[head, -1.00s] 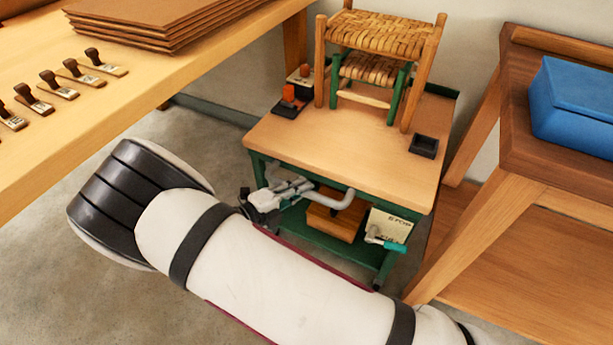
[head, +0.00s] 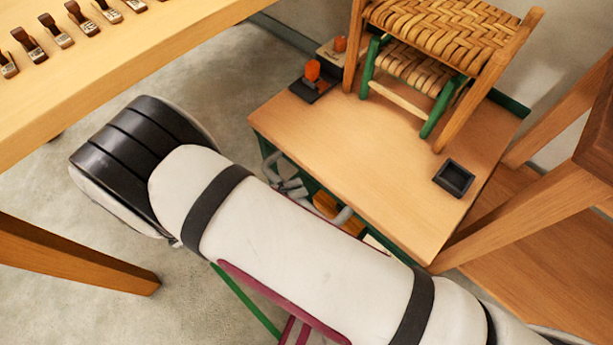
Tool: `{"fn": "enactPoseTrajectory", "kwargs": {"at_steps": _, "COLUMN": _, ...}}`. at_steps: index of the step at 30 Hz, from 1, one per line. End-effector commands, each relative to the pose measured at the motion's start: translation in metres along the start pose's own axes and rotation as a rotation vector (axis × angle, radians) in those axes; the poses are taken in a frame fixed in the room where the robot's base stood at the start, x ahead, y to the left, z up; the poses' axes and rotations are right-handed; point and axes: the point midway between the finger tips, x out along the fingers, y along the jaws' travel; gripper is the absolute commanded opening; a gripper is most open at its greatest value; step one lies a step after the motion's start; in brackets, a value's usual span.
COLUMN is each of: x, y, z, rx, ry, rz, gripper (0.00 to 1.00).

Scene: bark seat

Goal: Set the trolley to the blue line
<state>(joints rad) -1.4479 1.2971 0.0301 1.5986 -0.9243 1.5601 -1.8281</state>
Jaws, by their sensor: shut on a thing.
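The trolley (head: 375,175) has a wooden top on a green frame and fills the middle right of the head view. On the trolley stand a woven-seat wooden stool (head: 445,30) and a smaller green-legged stool (head: 415,68). An orange-topped item (head: 312,72) and a small black tray (head: 454,178) sit near its edges. No blue line shows.
A workbench (head: 150,60) with several small tools stands at the left, its leg (head: 75,258) at lower left. A wooden table's leg (head: 525,215) is close to the trolley's right side. Bare floor (head: 215,75) lies between bench and trolley. A thin green strip (head: 245,300) shows below my arm.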

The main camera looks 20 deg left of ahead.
Motion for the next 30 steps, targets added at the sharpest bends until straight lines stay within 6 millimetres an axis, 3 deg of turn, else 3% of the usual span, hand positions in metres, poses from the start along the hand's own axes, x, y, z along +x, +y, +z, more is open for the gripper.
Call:
{"fn": "enactPoseTrajectory", "kwargs": {"at_steps": 6, "x": -0.012, "y": 0.004, "z": -0.005, "rx": 0.001, "ry": 0.001, "rz": 0.001, "gripper": 0.00}}
{"fn": "enactPoseTrajectory", "kwargs": {"at_steps": 18, "x": -0.014, "y": 0.004, "z": -0.006, "rx": 0.001, "ry": 0.001, "rz": 0.003, "gripper": 0.00}}
{"fn": "enactPoseTrajectory", "kwargs": {"at_steps": 19, "x": -0.014, "y": 0.004, "z": -0.006, "rx": 0.001, "ry": 0.001, "rz": 0.003, "gripper": 0.22}}
{"fn": "enactPoseTrajectory", "kwargs": {"at_steps": 21, "x": -0.014, "y": 0.004, "z": -0.006, "rx": 0.001, "ry": 0.001, "rz": 0.002, "gripper": 0.37}}
{"fn": "enactPoseTrajectory", "kwargs": {"at_steps": 30, "x": -0.014, "y": 0.003, "z": -0.006, "rx": 0.001, "ry": 0.000, "rz": 0.001, "gripper": 0.38}}
